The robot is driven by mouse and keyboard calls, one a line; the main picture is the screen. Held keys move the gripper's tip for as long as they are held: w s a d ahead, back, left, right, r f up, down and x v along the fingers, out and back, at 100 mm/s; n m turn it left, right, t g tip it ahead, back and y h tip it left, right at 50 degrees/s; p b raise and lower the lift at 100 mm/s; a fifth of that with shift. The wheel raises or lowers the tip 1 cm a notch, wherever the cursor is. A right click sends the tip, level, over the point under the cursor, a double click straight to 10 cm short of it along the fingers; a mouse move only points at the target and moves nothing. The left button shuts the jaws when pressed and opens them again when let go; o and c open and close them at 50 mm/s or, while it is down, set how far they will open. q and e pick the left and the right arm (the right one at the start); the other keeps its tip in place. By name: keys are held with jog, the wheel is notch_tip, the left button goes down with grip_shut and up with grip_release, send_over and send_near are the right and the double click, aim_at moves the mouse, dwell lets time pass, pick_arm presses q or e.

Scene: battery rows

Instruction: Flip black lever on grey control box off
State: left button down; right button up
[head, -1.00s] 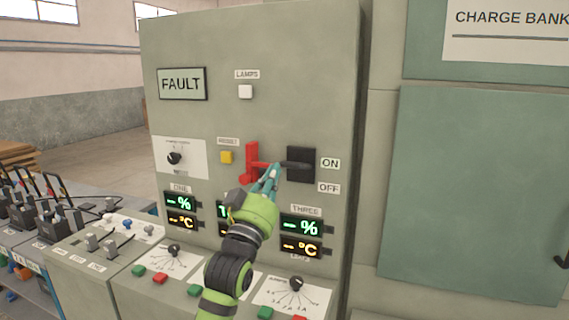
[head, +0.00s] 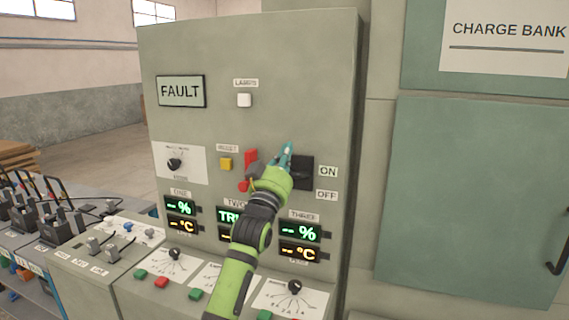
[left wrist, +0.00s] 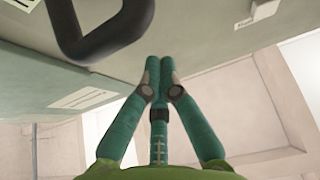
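The grey control box (head: 300,60) stands upright in the middle of the head view. Its black lever's dark mount (head: 303,170) is at the right, beside the ON label (head: 328,171) and the OFF label (head: 327,196). My left gripper (head: 287,150) is in front of the mount's left edge, fingers pointing up, and hides much of the lever; its exact position cannot be told. In the left wrist view the gripper's fingertips (left wrist: 159,64) are together with nothing between them. A black bent bar (left wrist: 100,35), apparently the lever handle, is apart from them at upper left. My right gripper is not in view.
A red part (head: 250,158) is just left of my gripper, partly covered. A green cabinet door (head: 470,190) stands at right. The panel above my gripper is clear.

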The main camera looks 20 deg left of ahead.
aim_at(294, 174)
pick_arm(q)
jog(key=f, duration=0.2)
jog(key=f+p, duration=0.1)
jog(key=f, duration=0.1)
jog(key=shift+s, duration=0.4)
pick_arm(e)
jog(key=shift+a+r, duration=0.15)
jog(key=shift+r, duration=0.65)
